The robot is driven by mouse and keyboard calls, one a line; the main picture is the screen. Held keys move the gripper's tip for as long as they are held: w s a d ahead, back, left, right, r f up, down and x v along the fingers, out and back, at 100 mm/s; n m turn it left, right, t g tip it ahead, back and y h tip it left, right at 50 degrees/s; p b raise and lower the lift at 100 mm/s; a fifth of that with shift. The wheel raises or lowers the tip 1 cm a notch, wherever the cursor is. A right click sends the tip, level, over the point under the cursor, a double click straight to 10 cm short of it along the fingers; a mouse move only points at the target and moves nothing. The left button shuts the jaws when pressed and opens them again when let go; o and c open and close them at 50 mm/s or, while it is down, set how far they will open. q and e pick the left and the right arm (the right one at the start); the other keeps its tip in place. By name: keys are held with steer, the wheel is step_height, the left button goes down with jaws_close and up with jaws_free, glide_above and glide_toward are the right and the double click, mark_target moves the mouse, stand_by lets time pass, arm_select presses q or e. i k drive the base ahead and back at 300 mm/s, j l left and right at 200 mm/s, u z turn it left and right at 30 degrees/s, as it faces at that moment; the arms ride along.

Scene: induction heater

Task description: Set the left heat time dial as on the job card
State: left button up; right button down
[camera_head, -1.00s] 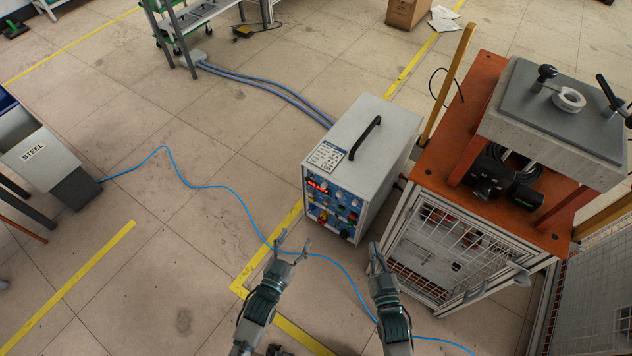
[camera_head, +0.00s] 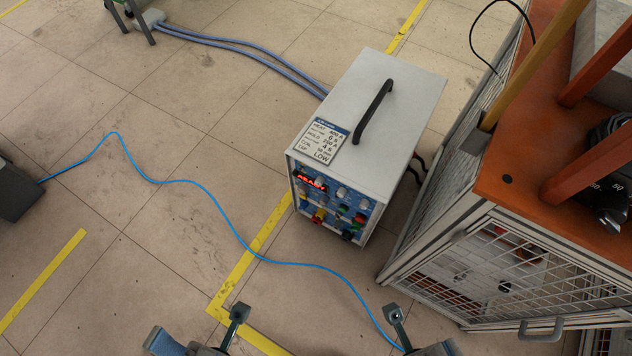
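The induction heater (camera_head: 368,120) is a grey box with a black top handle. The job card (camera_head: 323,143) lies on its top near the front edge; its small print seems to include 400 A, 6 s, 200 A, 4 s and LOW. The blue front panel (camera_head: 335,206) faces me, with a lit red display (camera_head: 312,183) and several small knobs. I cannot tell which knob is the left heat time dial, nor its setting. My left gripper (camera_head: 200,330) is open and empty at the bottom edge, below the panel. My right gripper (camera_head: 418,332) is open and empty to its right.
An orange-topped cart (camera_head: 510,180) with mesh sides stands close to the heater's right. A blue cable (camera_head: 205,190) runs across the floor in front of the heater. Grey hoses (camera_head: 250,55) lead to its back. The floor left of the heater is mostly clear.

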mark_target(320, 180)
steer(key=i+l+z, duration=0.15)
steer(key=z, duration=0.3)
steer(key=i+l+z, duration=0.1)
steer(key=i+z, duration=0.15)
steer(key=z, duration=0.15)
